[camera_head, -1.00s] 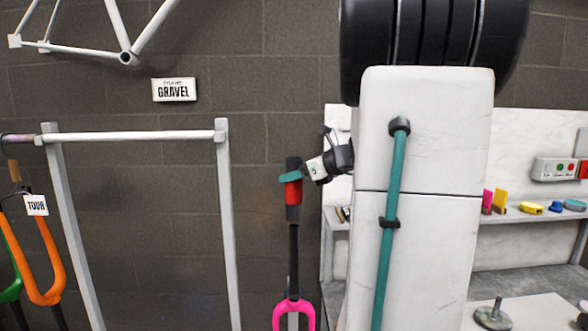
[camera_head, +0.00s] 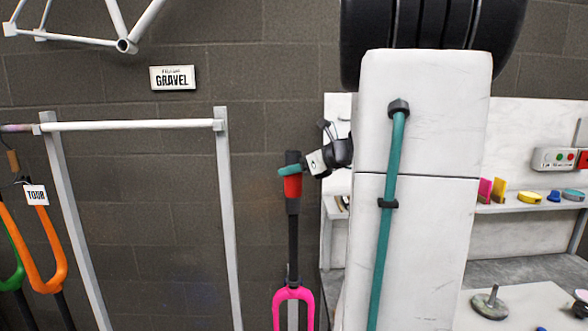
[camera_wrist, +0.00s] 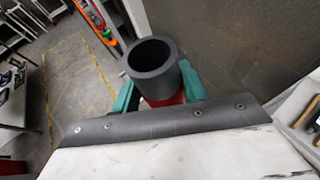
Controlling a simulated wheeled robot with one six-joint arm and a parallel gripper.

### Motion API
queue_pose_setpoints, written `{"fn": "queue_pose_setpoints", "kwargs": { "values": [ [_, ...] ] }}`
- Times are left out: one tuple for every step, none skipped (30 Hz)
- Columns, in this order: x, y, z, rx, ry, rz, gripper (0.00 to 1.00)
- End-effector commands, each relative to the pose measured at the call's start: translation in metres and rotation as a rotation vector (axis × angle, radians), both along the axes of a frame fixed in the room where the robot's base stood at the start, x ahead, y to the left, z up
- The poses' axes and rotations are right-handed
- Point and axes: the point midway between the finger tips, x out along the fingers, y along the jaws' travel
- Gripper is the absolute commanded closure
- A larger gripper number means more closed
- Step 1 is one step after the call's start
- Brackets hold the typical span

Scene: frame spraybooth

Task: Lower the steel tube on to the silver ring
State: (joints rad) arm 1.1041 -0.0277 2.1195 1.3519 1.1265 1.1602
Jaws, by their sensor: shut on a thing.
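The steel tube (camera_head: 292,205) is dark grey with a red band and stands upright. My gripper (camera_head: 291,171) has teal fingers shut on it at the red band. In the wrist view the tube's open round mouth (camera_wrist: 151,55) faces the camera between the teal fingers (camera_wrist: 160,95). A thinner black shaft (camera_head: 293,240) runs down from the tube's lower end to a pink fork (camera_head: 293,293). The tube appears to be around the shaft's upper part, with its lower end well above the fork. I cannot clearly make out the silver ring at the shaft's foot.
A pale metal rack (camera_head: 140,126) stands to the left, with an orange fork (camera_head: 45,265) hanging there. A brick wall is close behind. To the right are a shelf (camera_head: 520,208) with small coloured parts and a white table (camera_head: 520,310). Bare wall shows between rack and tube.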

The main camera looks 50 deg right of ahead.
Motion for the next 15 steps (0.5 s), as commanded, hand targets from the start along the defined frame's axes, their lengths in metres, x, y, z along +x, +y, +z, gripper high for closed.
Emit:
{"fn": "queue_pose_setpoints", "kwargs": {
  "values": [
    [0.000, 0.000, 0.001, -0.001, -0.001, -0.001, 0.97],
    [0.000, 0.000, 0.001, -0.001, -0.001, -0.001, 0.97],
    [0.000, 0.000, 0.001, -0.001, -0.001, -0.001, 0.97],
    [0.000, 0.000, 0.000, -0.001, -0.001, 0.000, 0.97],
    [0.000, 0.000, 0.000, -0.001, -0.001, 0.000, 0.97],
    [0.000, 0.000, -0.001, -0.001, -0.001, 0.000, 0.97],
    [0.000, 0.000, -0.002, 0.000, -0.001, 0.000, 0.97],
    [0.000, 0.000, -0.004, 0.000, -0.001, 0.000, 0.97],
    [0.000, 0.000, -0.005, 0.000, -0.001, 0.000, 0.97],
    [0.000, 0.000, -0.006, 0.000, -0.002, 0.000, 0.97],
    [0.000, 0.000, -0.007, 0.000, -0.002, 0.000, 0.97],
    [0.000, 0.000, -0.009, 0.001, -0.002, 0.000, 0.97],
    [0.000, 0.000, -0.010, 0.000, -0.002, 0.000, 0.97],
    [0.000, 0.000, -0.011, 0.000, -0.002, 0.000, 0.97],
    [0.000, 0.000, -0.012, 0.000, -0.002, 0.000, 0.97]
  ]
}}
